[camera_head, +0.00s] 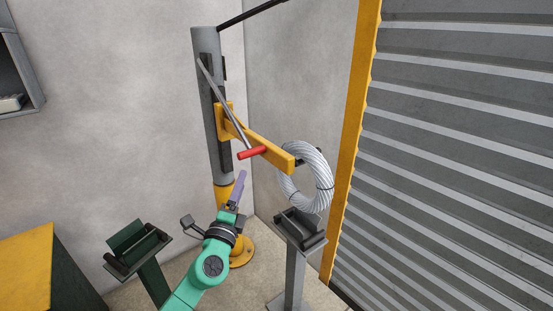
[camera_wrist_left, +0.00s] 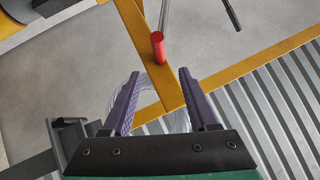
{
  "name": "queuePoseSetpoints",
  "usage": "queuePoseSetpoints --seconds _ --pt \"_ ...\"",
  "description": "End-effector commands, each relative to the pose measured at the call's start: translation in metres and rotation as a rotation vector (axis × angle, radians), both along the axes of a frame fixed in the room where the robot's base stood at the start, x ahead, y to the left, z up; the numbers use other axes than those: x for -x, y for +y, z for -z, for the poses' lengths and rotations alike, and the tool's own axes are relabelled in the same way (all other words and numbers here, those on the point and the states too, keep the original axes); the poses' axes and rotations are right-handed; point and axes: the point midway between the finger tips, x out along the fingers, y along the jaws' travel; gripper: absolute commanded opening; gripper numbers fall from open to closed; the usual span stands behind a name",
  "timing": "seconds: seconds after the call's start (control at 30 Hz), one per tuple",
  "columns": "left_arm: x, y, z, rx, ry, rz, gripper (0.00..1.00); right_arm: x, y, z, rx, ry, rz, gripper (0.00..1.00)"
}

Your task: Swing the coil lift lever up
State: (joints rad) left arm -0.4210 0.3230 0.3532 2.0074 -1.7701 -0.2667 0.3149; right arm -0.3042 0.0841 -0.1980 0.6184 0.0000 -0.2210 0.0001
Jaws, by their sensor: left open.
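The lift lever (camera_head: 224,105) is a grey rod slanting down from the upper part of a grey post to a red grip (camera_head: 252,153). A yellow arm (camera_head: 262,144) reaches out from the post and carries a coil of pale cable (camera_head: 323,175). My left gripper (camera_head: 241,186), with purple fingers, is open below the red grip and apart from it in the head view. In the left wrist view, the red grip (camera_wrist_left: 158,47) lies beyond and between the open fingertips (camera_wrist_left: 159,74), with the yellow arm behind. My right gripper is not in view.
The post (camera_head: 209,115) stands on a yellow base (camera_head: 240,252). A grey stand with a dark cradle (camera_head: 300,228) is below the coil; a dark green stand (camera_head: 138,250) is at the left. A corrugated shutter (camera_head: 450,150) fills the right. A yellow-topped bench (camera_head: 27,268) is at the lower left.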

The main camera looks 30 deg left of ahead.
Motion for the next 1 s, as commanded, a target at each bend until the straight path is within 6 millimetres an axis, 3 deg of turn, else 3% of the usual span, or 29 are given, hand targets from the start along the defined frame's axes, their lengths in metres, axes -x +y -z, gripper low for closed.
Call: queuePoseSetpoints --seconds 0.17,0.43,0.6,0.83,0.87,1.0 --pt "-0.04 0.017 -0.02 0.001 -0.003 -0.001 0.59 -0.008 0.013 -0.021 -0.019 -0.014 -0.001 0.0" --pt "-0.1 0.041 -0.032 0.002 -0.001 0.0 0.59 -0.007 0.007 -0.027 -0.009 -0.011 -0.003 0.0" --pt "-0.116 0.047 -0.034 0.003 0.002 0.0 0.59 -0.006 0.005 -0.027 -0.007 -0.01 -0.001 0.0" --pt "-0.117 0.048 -0.034 0.005 0.001 0.001 0.59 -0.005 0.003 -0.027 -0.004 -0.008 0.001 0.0" --pt "-0.117 0.048 -0.034 0.004 0.002 0.001 0.52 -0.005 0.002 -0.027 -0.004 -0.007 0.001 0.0" --pt "-0.117 0.047 -0.034 0.004 0.002 0.001 0.0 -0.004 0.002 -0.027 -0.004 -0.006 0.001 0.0"
